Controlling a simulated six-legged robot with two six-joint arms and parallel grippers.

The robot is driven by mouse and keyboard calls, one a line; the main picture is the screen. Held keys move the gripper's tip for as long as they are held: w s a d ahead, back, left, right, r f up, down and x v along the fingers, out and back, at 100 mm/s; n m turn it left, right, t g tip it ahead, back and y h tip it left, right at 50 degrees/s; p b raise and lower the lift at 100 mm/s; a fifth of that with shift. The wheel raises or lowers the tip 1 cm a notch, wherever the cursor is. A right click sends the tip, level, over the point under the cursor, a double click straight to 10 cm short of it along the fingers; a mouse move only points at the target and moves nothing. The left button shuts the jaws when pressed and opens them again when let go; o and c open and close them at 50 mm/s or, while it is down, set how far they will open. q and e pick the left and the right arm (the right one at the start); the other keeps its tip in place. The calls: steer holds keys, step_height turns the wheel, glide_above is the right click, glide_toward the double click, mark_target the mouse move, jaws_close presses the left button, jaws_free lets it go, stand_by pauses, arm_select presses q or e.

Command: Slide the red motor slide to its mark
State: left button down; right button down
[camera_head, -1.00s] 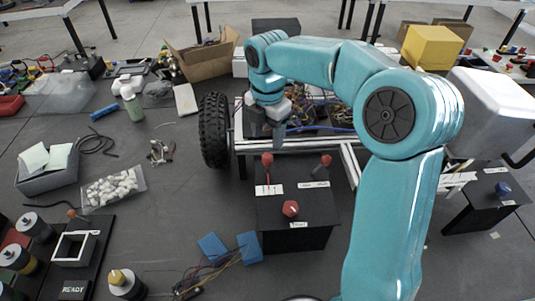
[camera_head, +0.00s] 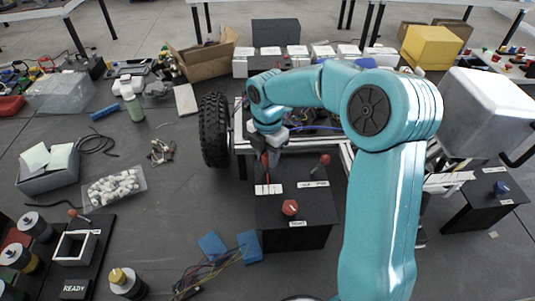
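A black control box (camera_head: 295,237) stands in the middle. On its top, a red upright handle (camera_head: 265,160) stands at the back left, which looks like the motor slide, with a white marked strip (camera_head: 268,189) in front of it. A red knob (camera_head: 290,207) sits near the front, and a red-tipped lever (camera_head: 324,160) stands at the back right. My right gripper (camera_head: 274,155) points down right beside the red handle and partly overlaps it in view. I cannot tell whether it touches the handle or how wide its fingers are. My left gripper is not in view.
A wheeled chassis with a black tyre (camera_head: 214,130) and wiring lies behind the box. Two blue blocks (camera_head: 248,247) with wires lie on the floor at front left. A second dark box with a blue knob (camera_head: 501,187) stands at right.

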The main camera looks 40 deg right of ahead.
steer(key=shift+w+a+r, duration=0.1)
steer(key=shift+w+a, duration=0.45)
steer(key=shift+a, duration=0.05)
steer(key=c, duration=1)
jaws_free()
steer(key=shift+o, duration=0.9)
steer(key=shift+s+d, duration=0.1)
steer(key=shift+d, duration=0.05)
step_height(320, 180, up, 16)
steer(key=shift+r, duration=0.15)
